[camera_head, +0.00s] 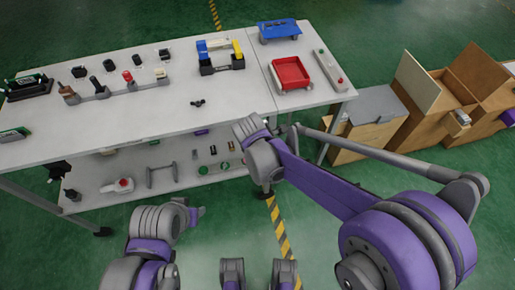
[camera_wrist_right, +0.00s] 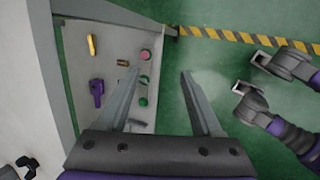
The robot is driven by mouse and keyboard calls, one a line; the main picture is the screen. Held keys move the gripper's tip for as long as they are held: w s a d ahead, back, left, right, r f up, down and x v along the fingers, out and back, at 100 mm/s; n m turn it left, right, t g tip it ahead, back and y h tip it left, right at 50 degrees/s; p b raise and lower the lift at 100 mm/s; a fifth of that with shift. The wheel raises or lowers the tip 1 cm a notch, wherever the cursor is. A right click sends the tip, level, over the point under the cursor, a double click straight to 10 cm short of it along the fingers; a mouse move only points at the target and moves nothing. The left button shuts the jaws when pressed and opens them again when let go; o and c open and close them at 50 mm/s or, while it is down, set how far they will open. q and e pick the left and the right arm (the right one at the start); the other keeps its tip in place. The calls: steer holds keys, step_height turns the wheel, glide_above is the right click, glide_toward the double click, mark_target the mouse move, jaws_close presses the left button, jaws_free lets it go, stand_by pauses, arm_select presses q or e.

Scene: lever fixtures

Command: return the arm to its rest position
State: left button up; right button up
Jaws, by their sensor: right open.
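My right arm (camera_head: 320,185) reaches from the lower right toward the table's front edge in the head view. Its wrist (camera_head: 262,155) is at the front edge, and its fingers are hidden there. In the right wrist view my right gripper (camera_wrist_right: 158,75) is open, with nothing between its fingers. It points down over the lower shelf (camera_wrist_right: 110,55) and the green floor beside it. My left arm (camera_head: 155,225) is folded at the lower left of the head view, apart from the table. Its fingers cannot be made out clearly.
The white table (camera_head: 165,120) carries a row of lever fixtures (camera_head: 108,88), a red tray (camera_head: 291,73) and a blue fixture (camera_head: 279,30). Small parts lie on the lower shelf. Wooden boxes (camera_head: 365,140) stand at right. Floor in front, with a striped line (camera_head: 280,230), is open.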

steer(key=s+d+r+m+t+y+p, duration=0.1)
steer(key=s+d+r+m+p, duration=0.9)
steer(key=s+d+r+m, duration=0.6)
steer(key=s+d+m, duration=0.2)
steer(key=s+m, duration=0.2)
steer(key=m, duration=0.1)
steer(key=shift+d+r+t, duration=0.2)
steer(key=shift+r+t, duration=0.05)
steer(key=shift+t, duration=0.05)
